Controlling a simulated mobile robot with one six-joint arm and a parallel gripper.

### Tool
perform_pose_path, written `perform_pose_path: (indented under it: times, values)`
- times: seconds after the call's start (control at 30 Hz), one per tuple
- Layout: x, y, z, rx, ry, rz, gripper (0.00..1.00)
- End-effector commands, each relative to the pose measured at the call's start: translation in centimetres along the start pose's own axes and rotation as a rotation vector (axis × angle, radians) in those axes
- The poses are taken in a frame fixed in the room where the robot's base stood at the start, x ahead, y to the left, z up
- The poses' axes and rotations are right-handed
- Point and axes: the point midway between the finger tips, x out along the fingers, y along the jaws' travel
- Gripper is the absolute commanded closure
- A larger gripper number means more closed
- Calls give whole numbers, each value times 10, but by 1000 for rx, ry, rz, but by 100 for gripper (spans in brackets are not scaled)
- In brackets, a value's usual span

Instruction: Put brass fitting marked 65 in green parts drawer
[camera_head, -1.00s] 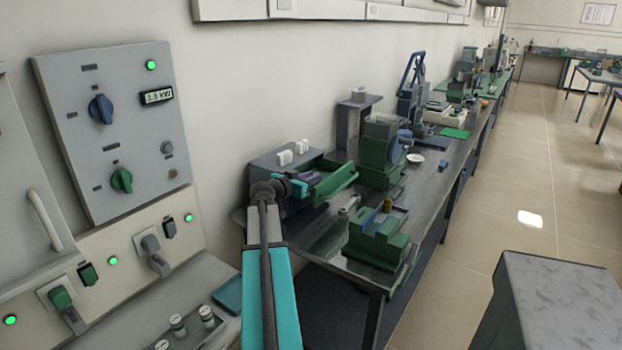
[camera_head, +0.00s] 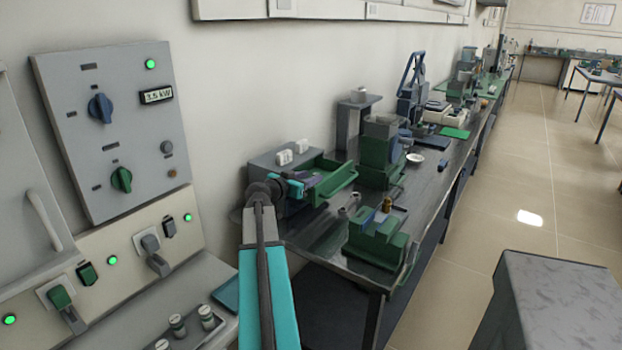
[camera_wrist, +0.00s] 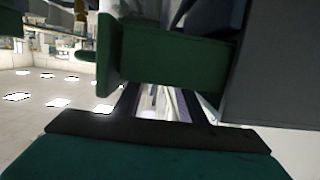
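A small brass fitting (camera_head: 387,205) stands upright on a green vise-like block (camera_head: 376,240) on the bench; its marking is too small to read. The green parts drawer (camera_head: 338,181) stands pulled out of a grey cabinet beside the wall, with something purplish inside. My gripper (camera_head: 297,187) is at the left end of the drawer, close to its near side; I cannot tell whether it touches. Its fingers are too small and partly hidden to show whether they are open. In the wrist view a green panel (camera_wrist: 165,65), apparently the drawer's, fills the middle.
Two white pieces (camera_head: 291,152) stand on top of the grey cabinet. Green machines (camera_head: 378,155) and a white dish (camera_head: 415,158) are farther along the bench. A switch panel (camera_head: 115,130) is on the left. A grey block (camera_head: 560,300) stands at lower right, with open floor beyond.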

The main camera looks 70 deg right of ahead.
Motion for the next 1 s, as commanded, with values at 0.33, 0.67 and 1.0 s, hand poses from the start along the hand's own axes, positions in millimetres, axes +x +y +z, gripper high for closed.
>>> perform_pose_path:
  times: [0.33,0.67,1.0]
  values:
    - [-50,1,2,0,0,-2,63]
    - [-94,0,1,0,0,-2,63]
    - [-105,0,1,0,-1,0,63]
